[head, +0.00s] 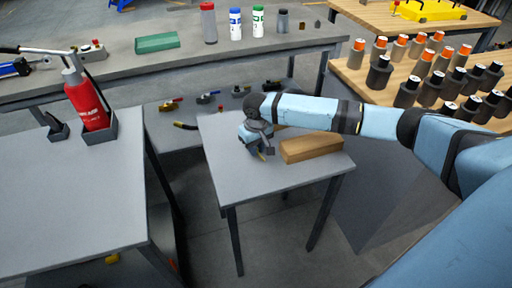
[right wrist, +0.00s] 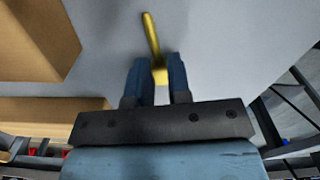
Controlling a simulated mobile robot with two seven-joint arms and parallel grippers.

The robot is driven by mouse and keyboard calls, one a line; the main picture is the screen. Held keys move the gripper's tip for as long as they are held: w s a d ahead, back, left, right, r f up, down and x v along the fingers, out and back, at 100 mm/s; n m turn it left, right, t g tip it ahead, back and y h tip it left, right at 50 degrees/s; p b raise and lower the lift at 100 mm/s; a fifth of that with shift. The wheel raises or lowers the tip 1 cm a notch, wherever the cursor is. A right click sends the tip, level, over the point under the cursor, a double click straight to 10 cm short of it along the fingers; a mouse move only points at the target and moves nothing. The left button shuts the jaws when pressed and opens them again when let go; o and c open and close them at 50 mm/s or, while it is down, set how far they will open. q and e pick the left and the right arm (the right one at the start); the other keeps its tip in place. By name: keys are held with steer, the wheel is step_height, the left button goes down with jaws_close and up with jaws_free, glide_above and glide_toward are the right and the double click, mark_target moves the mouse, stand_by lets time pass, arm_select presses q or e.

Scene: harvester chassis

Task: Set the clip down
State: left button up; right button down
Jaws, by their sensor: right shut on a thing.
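A small yellow clip (right wrist: 152,38) shows in the right wrist view, its long thin part reaching out beyond the fingers. My right gripper (right wrist: 157,75) is shut on it, with one blue finger on each side. In the head view my right gripper (head: 259,150) is over the small grey table (head: 245,180), left of a wooden block (head: 311,147). I cannot tell whether the clip touches the tabletop. My left gripper is not in view.
A red bottle (head: 87,100) stands in a holder on the left table. Several pliers-like tools lie on a low surface behind the small table. A back bench (head: 180,62) carries bottles and a green box (head: 157,42). Several dark cylinders crowd the right wooden table.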

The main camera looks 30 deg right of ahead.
steer(key=c, duration=1.1)
jaws_free()
steer(key=shift+f, duration=0.1)
